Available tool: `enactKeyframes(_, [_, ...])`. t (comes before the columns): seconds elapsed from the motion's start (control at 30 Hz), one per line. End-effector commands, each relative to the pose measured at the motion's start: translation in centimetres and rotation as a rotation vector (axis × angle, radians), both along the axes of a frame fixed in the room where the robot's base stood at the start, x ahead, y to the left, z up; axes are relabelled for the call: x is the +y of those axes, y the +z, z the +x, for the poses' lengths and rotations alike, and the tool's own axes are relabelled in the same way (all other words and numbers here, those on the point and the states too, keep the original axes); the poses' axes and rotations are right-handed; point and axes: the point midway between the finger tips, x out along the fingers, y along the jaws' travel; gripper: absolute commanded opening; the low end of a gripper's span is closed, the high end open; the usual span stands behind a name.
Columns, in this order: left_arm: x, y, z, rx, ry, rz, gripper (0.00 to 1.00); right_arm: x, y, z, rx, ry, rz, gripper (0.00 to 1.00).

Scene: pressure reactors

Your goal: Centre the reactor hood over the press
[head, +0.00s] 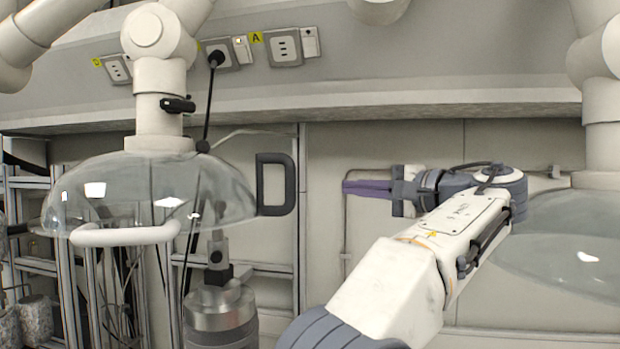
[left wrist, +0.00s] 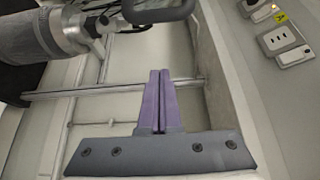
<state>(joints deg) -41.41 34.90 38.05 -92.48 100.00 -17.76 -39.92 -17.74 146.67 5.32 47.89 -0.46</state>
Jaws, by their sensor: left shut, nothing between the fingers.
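The clear dome reactor hood (head: 150,190) hangs from a white jointed arm at left in the head view. It has a white front bar (head: 125,236) and a black handle (head: 277,184) on its right; a black handle also shows at the top of the left wrist view (left wrist: 158,10). The metal press (head: 220,312) stands below the hood's right part, right of the dome's middle. A metal cylinder, apparently the press, shows in the left wrist view (left wrist: 45,28). My left gripper (head: 346,187) points left, its purple fingers together and empty, apart from the black handle and right of it.
A second clear hood (head: 565,245) hangs at right, partly behind my left arm. Metal frame rails (head: 275,268) stand behind the press. Power sockets (head: 285,47) with a plugged black cable line the shelf above. Open space lies between the black handle and my left gripper.

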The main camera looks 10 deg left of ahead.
Motion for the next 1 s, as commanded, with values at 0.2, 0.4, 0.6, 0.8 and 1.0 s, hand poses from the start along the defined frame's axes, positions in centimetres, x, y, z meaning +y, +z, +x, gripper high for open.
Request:
enactKeyframes(0.2, [1.9,0.5,0.8,-0.014,0.016,0.006,0.00,0.0,0.2,0.0,0.000,0.000,0.000,0.50])
enactKeyframes(0.4, [5.6,0.7,2.9,-0.012,0.017,0.006,0.00,0.0,1.0,0.0,0.000,0.001,0.000,0.50])
enactKeyframes(0.6, [9.2,0.7,4.8,-0.013,0.015,0.004,0.00,0.0,2.1,0.0,0.000,0.000,0.000,0.50])
enactKeyframes(0.8, [9.3,0.5,2.5,-0.014,0.010,0.004,0.00,0.0,1.8,0.0,0.000,-0.001,0.000,0.50])
enactKeyframes(1.0, [9.5,0.4,1.2,-0.014,0.011,0.004,0.00,0.0,2.0,0.0,0.000,-0.001,0.000,0.50])
